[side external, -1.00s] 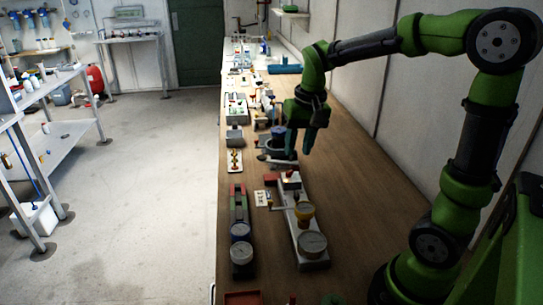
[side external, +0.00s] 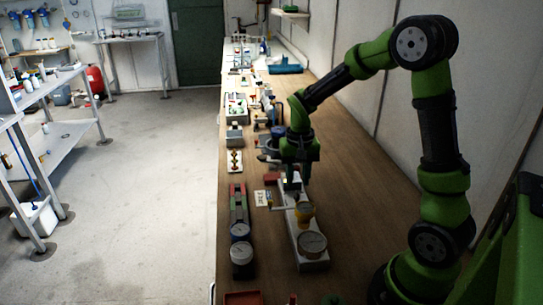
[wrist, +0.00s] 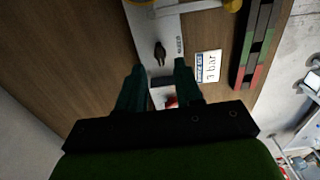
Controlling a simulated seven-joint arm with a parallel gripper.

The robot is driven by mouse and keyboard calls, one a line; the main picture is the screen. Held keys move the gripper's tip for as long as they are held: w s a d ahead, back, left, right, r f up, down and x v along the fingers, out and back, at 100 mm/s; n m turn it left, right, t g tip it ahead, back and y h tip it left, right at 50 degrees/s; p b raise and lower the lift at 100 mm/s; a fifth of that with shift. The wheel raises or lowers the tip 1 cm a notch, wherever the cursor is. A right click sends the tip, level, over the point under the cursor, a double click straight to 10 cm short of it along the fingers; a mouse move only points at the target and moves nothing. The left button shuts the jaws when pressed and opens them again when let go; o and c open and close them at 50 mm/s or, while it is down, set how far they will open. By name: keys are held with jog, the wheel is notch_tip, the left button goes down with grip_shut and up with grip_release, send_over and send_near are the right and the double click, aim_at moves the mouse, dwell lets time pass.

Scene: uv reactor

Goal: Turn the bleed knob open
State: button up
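In the wrist view, a small dark knob (wrist: 160,53) sits on a pale grey panel (wrist: 171,22), with small lettering beside it too blurred to read surely; it looks like the bleed knob. My gripper (wrist: 160,69) is open, with its two dark teal fingers apart and nothing between the tips. The knob lies just beyond the fingertips, near the line between them. In the side view, my gripper (side external: 297,184) hangs pointing down over the far end of the panel (side external: 316,266). There the fingers hide the knob, and I cannot tell their height above the panel.
The panel carries a round gauge (side external: 312,243) and a yellow fitting (side external: 304,211). A white card reading "3 bar" (wrist: 207,66) lies beside it. A coloured strip (wrist: 257,45) lies farther left in the side view. Bare bench (side external: 365,200) is on the right.

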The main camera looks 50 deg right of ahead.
aim_at(297, 194)
jog(key=shift+f, duration=2.15)
jog(key=shift+c, duration=0.3)
grip_shut()
